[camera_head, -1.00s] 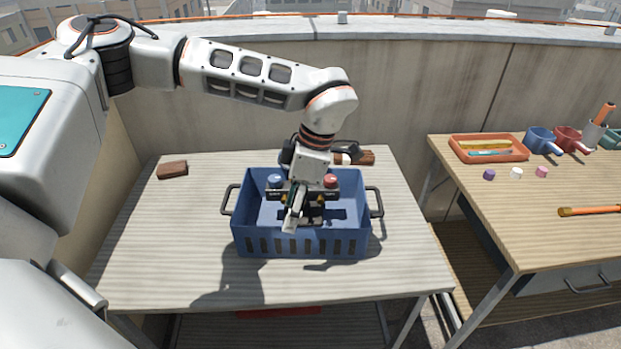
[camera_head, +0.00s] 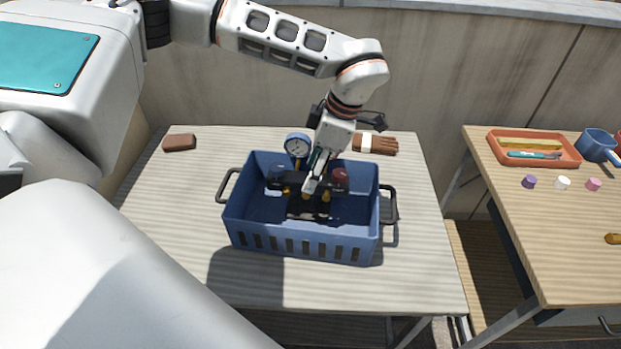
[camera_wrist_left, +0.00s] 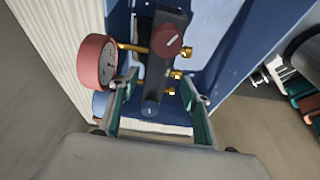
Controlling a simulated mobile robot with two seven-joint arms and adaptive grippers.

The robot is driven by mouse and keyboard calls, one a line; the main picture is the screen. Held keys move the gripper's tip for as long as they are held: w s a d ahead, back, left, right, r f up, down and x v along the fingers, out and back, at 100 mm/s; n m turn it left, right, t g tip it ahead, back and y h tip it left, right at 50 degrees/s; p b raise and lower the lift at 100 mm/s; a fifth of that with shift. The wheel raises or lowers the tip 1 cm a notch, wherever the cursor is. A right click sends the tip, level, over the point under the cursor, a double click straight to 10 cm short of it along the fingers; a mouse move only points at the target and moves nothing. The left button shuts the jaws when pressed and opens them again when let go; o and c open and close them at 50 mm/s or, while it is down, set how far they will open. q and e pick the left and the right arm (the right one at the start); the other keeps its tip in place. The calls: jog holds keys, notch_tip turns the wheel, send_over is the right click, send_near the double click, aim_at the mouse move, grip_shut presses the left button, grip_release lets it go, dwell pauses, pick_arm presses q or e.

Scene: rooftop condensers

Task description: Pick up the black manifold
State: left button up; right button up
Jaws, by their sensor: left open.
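The black manifold (camera_head: 292,183) is in the blue crate (camera_head: 305,250) on the near table. It has a blue knob (camera_head: 273,187), a red knob (camera_head: 340,178) and brass fittings. My left gripper (camera_head: 313,183) points down over the manifold's middle and hides part of it in the head view. In the left wrist view the manifold's black body (camera_wrist_left: 157,72) lies between and beyond the teal-lined fingers (camera_wrist_left: 158,92), which are open. A red-rimmed gauge (camera_wrist_left: 97,62) shows beside it. Whether the fingers touch the manifold, I cannot tell. My right gripper is not in view.
The crate has dark handles (camera_head: 390,205) at both ends. A blue gauge (camera_head: 298,145) stands at its back edge. A second table with an orange tray (camera_head: 575,158) stands right. The near table's front is clear.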

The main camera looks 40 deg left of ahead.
pick_arm(q)
jog(key=x, duration=0.4)
jog(key=shift+w+a+b, duration=0.15)
jog(key=shift+w+b, duration=0.05)
jog(key=shift+b, duration=0.15)
jog(key=c, duration=1.3)
jog(key=shift+w, duration=0.1)
grip_shut()
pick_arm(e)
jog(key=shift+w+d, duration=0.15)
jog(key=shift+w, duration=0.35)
pick_arm(q)
jog(key=shift+r, duration=0.15)
